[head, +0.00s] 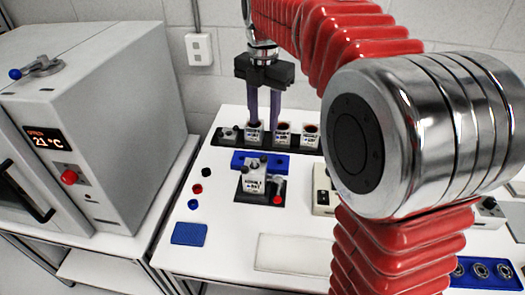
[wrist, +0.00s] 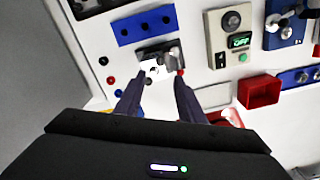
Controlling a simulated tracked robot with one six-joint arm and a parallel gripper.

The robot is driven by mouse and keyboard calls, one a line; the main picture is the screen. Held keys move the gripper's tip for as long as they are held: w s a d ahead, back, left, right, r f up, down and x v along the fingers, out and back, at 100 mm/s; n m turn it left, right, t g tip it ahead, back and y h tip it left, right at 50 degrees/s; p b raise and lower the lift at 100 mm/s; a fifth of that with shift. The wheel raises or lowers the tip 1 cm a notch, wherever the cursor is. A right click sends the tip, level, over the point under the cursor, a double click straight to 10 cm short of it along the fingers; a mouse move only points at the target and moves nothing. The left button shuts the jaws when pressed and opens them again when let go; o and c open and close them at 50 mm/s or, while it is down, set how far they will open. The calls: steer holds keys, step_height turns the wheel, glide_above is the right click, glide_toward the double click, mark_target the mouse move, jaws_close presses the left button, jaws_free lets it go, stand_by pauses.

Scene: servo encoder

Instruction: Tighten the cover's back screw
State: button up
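The servo (head: 252,180), a pale block with dark spots on top, sits in a dark fixture (head: 268,196) on the white table. It also shows as a white block in the wrist view (wrist: 154,71), framed between my fingertips. I cannot make out the cover's back screw for certain at this size. My gripper (head: 264,122) points down with its two purple-grey fingers apart and nothing seen between them. In the head view it overlaps the rack behind the servo. The fingers also show in the wrist view (wrist: 157,85); their height over the table is unclear.
A black rack (head: 228,137) with several pale units stands at the back. A blue block (head: 242,157) lies behind the fixture. A blue pad (head: 189,234) and small coloured discs lie left. A red bin (wrist: 260,92) stands right. My arm hides the right side in the head view.

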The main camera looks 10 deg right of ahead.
mark_target(263, 157)
step_height(263, 157, down, 12)
steer(key=shift+r, duration=0.1)
stand_by(0.4)
jaws_close()
steer(key=shift+a, duration=0.1)
stand_by(0.3)
